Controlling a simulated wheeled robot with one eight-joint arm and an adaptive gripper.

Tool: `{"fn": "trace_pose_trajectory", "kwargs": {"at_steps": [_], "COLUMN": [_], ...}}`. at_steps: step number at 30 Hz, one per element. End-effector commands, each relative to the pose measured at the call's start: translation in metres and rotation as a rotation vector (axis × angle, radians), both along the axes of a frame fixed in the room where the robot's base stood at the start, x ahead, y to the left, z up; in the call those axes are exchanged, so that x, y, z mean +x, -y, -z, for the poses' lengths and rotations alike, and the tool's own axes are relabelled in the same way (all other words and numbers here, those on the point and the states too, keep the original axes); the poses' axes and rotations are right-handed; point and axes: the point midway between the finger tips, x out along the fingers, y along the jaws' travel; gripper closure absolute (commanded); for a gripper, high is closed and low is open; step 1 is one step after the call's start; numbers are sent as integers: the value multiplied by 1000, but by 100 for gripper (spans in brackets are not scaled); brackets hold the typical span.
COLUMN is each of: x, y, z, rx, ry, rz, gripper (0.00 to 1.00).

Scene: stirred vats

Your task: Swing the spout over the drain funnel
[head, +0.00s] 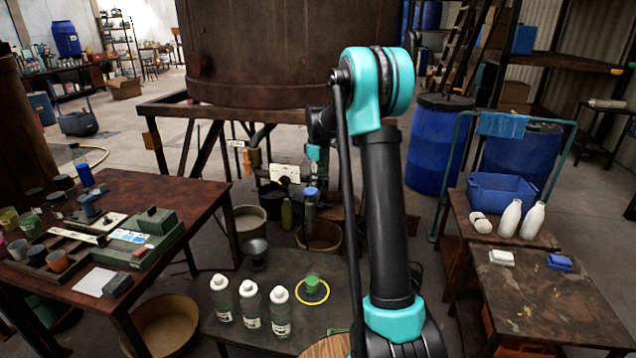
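A large brown vat (280,50) stands on a frame at the back centre. Under it are pipes with an orange fitting (253,158) and a white tag (286,173). A grey-blue upright tube, which looks like the spout (310,208), hangs above a brown bucket (322,238). A small grey funnel-like cup (256,249), perhaps the drain funnel, stands left of the bucket and nearer me. My gripper (313,180) is at the pipework just above the tube. It is small and dark here, so I cannot tell whether it touches or grips the tube.
A low dark table (245,335) in front holds several white bottles (250,303) and a green item in a yellow ring (312,288). A cluttered table (130,190) stands left. Benches with bottles (510,218) and a blue basin (500,190) stand right.

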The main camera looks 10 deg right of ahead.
Motion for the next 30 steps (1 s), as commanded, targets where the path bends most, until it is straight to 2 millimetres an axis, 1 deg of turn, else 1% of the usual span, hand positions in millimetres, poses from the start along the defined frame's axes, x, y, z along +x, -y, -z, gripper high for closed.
{"fn": "trace_pose_trajectory", "kwargs": {"at_steps": [1,7,20,30], "x": [0,0,0,-2], "y": [0,0,1,8], "z": [0,0,0,0], "rx": [0,0,0,-1], "ry": [0,0,0,-1], "rz": [0,0,-1,-23], "gripper": [75,99,100,100]}}
